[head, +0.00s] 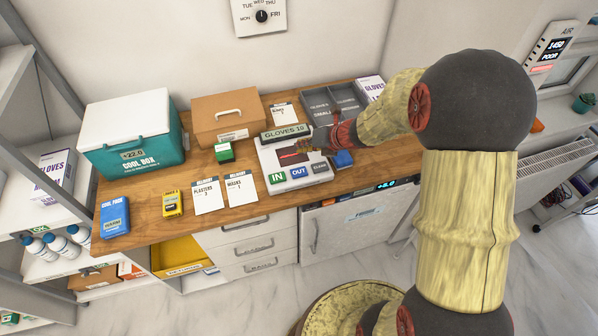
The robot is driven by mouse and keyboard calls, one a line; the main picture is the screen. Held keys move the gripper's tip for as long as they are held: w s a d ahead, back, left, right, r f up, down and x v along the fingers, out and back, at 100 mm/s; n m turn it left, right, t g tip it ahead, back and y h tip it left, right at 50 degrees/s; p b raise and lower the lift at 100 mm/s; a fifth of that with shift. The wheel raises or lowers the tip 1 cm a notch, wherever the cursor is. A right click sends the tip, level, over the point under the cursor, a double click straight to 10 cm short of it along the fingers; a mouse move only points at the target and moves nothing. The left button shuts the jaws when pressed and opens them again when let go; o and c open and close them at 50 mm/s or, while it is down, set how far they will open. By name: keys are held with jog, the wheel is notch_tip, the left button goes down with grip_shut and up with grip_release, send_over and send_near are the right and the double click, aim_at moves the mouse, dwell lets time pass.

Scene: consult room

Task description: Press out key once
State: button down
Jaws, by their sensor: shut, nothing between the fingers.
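The blue OUT key (298,172) sits on the front edge of a white counter device (272,161), between the green IN key (277,178) and a grey key (319,168) with unreadable lettering. The device's raised display (285,132) reads "GLOVES 10". My gripper (312,149) is shut and empty, over the device's back right part, behind the keys. It looks apart from the OUT key. Whether its tips touch the device's top is too small to tell.
A blue block (343,159) lies right of the device, and a green stamp-like item (223,152) stands left. Delivery cards (242,189) lie front left. A grey divided tray (330,103) and brown case (227,116) stand behind. A teal cool box (134,140) is far left.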

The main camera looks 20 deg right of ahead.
jog(key=shift+f, duration=0.1)
jog(key=b, duration=0.7)
send_over(301, 171)
notch_tip(301, 171, down, 8)
jog(key=shift+r, duration=0.25)
jog(key=shift+w+f+b, duration=0.1)
jog(key=shift+f+b, duration=0.45)
jog(key=shift+b, duration=0.05)
jog(key=shift+f, duration=0.1)
dwell(0.4)
jog(key=shift+f, duration=0.35)
jog(key=shift+f+b, duration=0.55)
dwell(0.7)
jog(key=shift+r, duration=0.15)
jog(key=shift+r+p, duration=0.85)
jog(key=shift+p, duration=0.1)
